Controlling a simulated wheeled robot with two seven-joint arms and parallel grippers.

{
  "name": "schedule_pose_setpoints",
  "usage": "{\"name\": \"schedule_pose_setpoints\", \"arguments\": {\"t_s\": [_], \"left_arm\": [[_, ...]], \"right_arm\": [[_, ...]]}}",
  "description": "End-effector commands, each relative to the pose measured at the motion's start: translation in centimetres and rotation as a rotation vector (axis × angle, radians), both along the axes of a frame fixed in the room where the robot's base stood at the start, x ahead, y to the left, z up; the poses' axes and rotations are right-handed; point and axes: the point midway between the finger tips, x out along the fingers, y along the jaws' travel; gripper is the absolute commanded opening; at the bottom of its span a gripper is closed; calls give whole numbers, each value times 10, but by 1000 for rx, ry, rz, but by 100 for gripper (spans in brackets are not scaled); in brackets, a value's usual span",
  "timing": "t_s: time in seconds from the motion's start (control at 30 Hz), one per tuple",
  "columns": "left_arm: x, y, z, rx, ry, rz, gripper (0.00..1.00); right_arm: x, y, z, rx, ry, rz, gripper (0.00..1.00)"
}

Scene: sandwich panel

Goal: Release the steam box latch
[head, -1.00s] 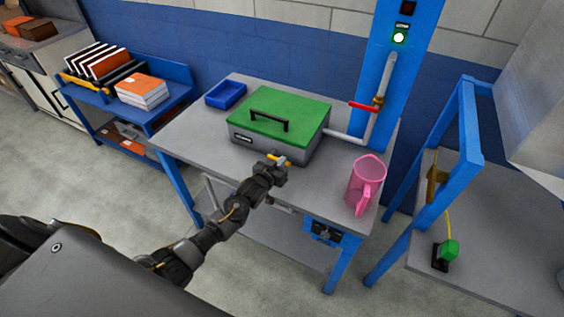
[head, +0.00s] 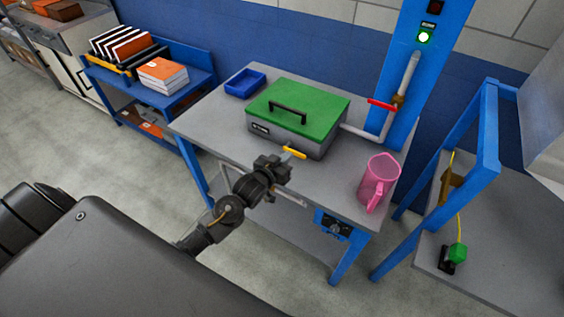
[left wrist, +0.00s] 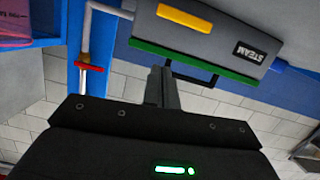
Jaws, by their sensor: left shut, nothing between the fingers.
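The steam box (head: 262,129) is a grey case with a shut green lid (head: 300,108) and a black lid handle (head: 288,109). Its yellow latch (head: 295,152) is on the front face, near the right end. In the left wrist view the box front looks upside down, with the "STEAM" label (left wrist: 256,53) and the yellow latch (left wrist: 185,17). My left gripper (head: 276,168) is in front of the box, just below and left of the latch in the head view, apart from it. Its fingers (left wrist: 162,86) are together and empty. My right gripper is not in view.
The box stands on a grey table (head: 215,118) with a blue tray (head: 245,83) and a pink jug (head: 378,182). A pipe with a red valve handle (head: 382,104) runs behind. A blue-framed stand (head: 486,130) is at the right. Open floor lies at the left.

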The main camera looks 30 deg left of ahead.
Motion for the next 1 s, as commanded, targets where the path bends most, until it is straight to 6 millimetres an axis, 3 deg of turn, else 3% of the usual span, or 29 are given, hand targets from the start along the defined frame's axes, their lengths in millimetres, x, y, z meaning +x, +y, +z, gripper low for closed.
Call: {"name": "schedule_pose_setpoints", "arguments": {"t_s": [0.23, 0.87, 1.0], "left_arm": [[-21, 2, 5, -1, -1, 1, 0], [-26, 1, 5, 1, 10, 1, 0], [-58, -5, -12, 23, 129, 2, 0]], "right_arm": [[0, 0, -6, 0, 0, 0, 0], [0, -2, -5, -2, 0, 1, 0], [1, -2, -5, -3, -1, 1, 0]]}}
